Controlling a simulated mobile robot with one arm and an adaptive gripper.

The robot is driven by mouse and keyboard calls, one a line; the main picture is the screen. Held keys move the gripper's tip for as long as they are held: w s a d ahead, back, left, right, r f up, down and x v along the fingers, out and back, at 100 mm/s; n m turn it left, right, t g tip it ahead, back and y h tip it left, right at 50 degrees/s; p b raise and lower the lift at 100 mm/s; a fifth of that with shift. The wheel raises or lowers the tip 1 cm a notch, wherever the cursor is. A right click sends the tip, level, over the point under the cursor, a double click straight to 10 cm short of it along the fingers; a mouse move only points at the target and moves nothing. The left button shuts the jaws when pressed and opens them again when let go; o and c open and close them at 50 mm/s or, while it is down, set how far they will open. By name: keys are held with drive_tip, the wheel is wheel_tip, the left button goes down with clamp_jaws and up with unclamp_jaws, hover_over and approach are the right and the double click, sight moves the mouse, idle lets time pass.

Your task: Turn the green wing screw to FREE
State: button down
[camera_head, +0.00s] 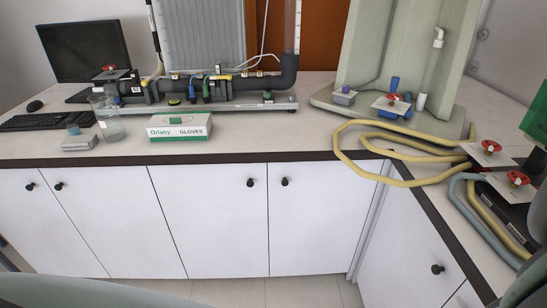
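A small green part (267,96) sits at the right end of the manometer board's base rail (225,107), under the dark pipe elbow. A second green, knob-like part (174,101) sits near the left end of the rail, behind the glove box. Both are too small to tell which is the wing screw or how it is turned. No FREE marking is legible. My gripper is not in view; pale parts at the lower left and lower right edges are probably mine.
A glove box (180,133), a glass beaker (108,120) and a small grey block (79,143) stand in front of the rail. Yellow hoses (350,165) loop over the bench corner. Red-handled valves (490,147) are at right. The bench front is clear mid-picture.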

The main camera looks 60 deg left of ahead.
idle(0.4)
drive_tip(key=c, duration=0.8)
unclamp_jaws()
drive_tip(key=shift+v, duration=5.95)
